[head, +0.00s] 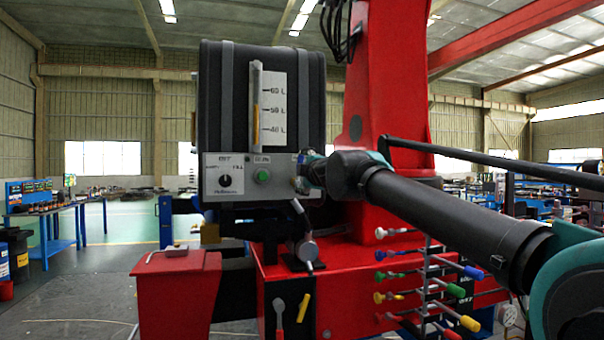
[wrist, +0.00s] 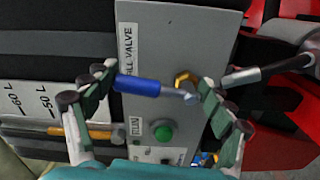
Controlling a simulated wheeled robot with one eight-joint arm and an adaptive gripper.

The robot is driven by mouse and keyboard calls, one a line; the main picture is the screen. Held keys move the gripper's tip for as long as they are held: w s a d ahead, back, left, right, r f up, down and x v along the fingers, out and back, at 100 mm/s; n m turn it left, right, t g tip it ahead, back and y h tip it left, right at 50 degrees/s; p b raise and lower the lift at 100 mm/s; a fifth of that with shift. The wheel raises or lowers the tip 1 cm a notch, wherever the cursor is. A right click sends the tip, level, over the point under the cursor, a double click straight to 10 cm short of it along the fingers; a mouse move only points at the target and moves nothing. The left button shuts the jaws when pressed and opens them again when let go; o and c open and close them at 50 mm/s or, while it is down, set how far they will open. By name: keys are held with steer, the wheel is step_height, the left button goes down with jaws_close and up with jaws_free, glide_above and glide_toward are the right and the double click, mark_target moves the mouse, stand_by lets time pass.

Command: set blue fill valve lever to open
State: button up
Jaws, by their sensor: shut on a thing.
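The blue fill valve lever (wrist: 138,85) shows in the wrist view in front of a grey panel. Its blue handle lies almost level in the picture, pointing left from a metal end beside the brass valve fitting (wrist: 185,80). My gripper (wrist: 157,87) is shut on the lever, with one finger at the handle's free end and the other at its metal end. In the head view my gripper (head: 309,170) is at the right end of the control panel (head: 226,189). My arm hides most of the valve there.
A green button (wrist: 162,132) sits close to the fingers; it also shows in the head view (head: 263,176). A grey-knobbed lever (head: 306,251) stands below the panel. Several coloured levers (head: 425,285) stick out at lower right. A red column (head: 388,100) rises behind my arm.

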steer(key=shift+a+n, duration=0.2)
steer(key=shift+n, duration=0.5)
steer(key=shift+r, duration=0.1)
steer(key=o, duration=1.6)
steer(key=shift+s, duration=0.1)
steer(key=v, duration=1.2)
